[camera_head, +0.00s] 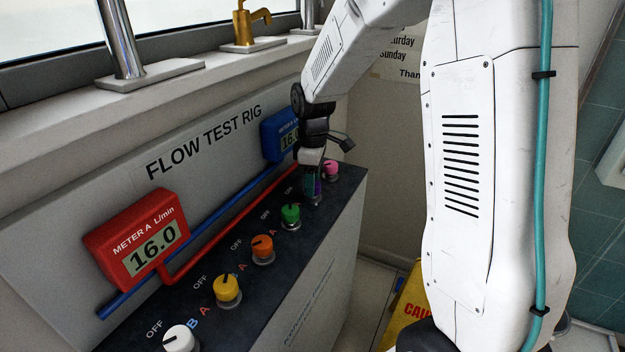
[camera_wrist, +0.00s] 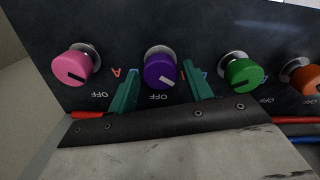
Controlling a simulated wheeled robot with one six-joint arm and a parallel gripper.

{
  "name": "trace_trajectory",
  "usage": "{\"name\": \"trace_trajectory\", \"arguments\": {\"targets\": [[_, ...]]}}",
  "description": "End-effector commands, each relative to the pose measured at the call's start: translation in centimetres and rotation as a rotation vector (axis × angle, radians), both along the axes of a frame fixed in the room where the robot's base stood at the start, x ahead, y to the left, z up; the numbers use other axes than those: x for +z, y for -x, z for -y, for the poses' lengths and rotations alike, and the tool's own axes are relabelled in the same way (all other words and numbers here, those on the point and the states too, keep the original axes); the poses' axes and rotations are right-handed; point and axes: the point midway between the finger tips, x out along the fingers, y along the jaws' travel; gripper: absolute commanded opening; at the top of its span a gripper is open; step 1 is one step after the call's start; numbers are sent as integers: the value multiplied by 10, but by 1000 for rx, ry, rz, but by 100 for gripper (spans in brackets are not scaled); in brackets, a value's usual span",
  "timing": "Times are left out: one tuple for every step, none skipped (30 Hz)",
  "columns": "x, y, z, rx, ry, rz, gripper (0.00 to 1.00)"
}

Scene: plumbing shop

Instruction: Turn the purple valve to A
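The purple valve (camera_wrist: 160,70) is a round knob on the dark panel, seen in the middle of the wrist view. Its white pointer line faces lower right there, between the upside-down OFF label (camera_wrist: 158,97) below it and the right-hand marks, which a finger partly hides. My gripper (camera_wrist: 160,92) is open, with one teal finger on each side of the knob. Contact with the knob cannot be told. In the head view my gripper (camera_head: 313,190) reaches down over the panel and mostly hides the purple valve.
The pink knob (camera_wrist: 75,67) and green knob (camera_wrist: 241,74) flank the purple one closely. Orange (camera_head: 262,248), yellow (camera_head: 227,289) and white (camera_head: 180,339) knobs continue the row. Red meter A (camera_head: 140,240) reads 16.0. Blue meter B (camera_head: 281,133) is partly hidden by my arm.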

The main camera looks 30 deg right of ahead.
Motion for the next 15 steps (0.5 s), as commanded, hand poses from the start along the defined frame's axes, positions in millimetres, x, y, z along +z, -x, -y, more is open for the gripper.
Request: {"name": "trace_trajectory", "arguments": {"targets": [[0, 0, 0, 0, 0, 0, 59], [0, 0, 0, 0, 0, 0, 59], [0, 0, 0, 0, 0, 0, 59], [0, 0, 0, -1, 0, 0, 59], [0, 0, 0, -1, 0, 0, 59], [0, 0, 0, -1, 0, 0, 59], [0, 0, 0, -1, 0, 0, 59], [0, 0, 0, -1, 0, 0, 59], [1, 0, 0, -1, 0, 0, 59], [2, 0, 0, -1, 0, 0, 59], [4, 0, 0, -1, 0, 1, 59], [8, -1, 0, -1, 0, 3, 59], [12, -1, 0, -1, 0, 4, 59], [17, -1, 0, -1, 0, 4, 59], [24, -1, 0, -1, 0, 5, 59]]}}
